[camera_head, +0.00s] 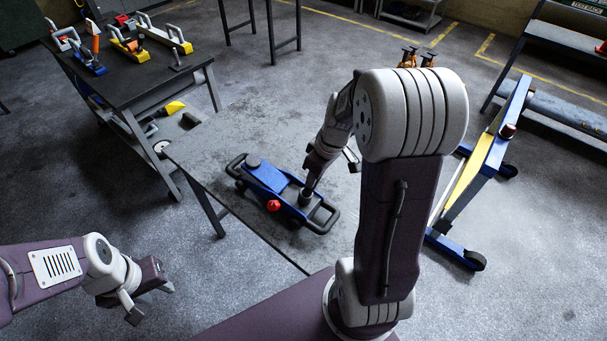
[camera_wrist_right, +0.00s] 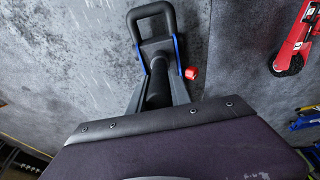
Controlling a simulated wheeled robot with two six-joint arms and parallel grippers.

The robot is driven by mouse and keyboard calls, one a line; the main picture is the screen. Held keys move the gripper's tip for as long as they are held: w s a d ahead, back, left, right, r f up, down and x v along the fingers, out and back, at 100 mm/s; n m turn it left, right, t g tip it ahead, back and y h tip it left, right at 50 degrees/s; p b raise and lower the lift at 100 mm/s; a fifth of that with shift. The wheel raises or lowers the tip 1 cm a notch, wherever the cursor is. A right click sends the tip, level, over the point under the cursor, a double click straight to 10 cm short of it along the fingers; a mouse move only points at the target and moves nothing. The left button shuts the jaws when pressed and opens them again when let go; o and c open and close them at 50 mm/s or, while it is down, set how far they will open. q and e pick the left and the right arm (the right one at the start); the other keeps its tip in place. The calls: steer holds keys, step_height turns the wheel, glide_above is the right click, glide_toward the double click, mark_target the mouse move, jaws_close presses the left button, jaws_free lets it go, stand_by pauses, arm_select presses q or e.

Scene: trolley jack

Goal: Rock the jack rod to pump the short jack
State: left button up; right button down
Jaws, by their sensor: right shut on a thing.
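The short jack (camera_head: 267,176) is blue with black end handles and a red knob (camera_head: 273,205). It lies on the dark table (camera_head: 215,150). My right gripper (camera_head: 316,172) is above the jack's near right end, shut on the jack rod (camera_head: 306,194), a dark upright piece mostly hidden by the gripper. My left gripper (camera_head: 150,300) is open and empty at lower left, away from the table.
A workbench (camera_head: 120,75) with several smaller jacks stands at back left. A blue and yellow wheeled frame (camera_head: 487,150) stands right of the table. Orange jack stands (camera_head: 408,60) are on the floor behind. A shelf (camera_head: 560,45) is at far right. The table's left part is clear.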

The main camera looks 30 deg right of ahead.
steer(key=shift+w+a+r+p, duration=0.2)
steer(key=shift+w+r+p, duration=0.1)
steer(key=shift+p, duration=0.95)
steer(key=p, duration=0.1)
steer(key=w+g+p, duration=0.1)
steer(key=p, duration=0.1)
steer(key=shift+a+r+h, duration=0.1)
steer(key=shift+a+h, duration=0.15)
steer(key=shift+h, duration=0.05)
steer(key=c, duration=1.1)
jaws_free()
steer(key=shift+w+f, duration=0.1)
steer(key=shift+f, duration=0.2)
steer(key=shift+r, duration=0.1)
steer(key=r, duration=0.6)
steer(key=s+r, duration=0.1)
steer(key=r, duration=0.2)
steer(key=shift+d, duration=0.3)
steer(key=shift+f, duration=0.15)
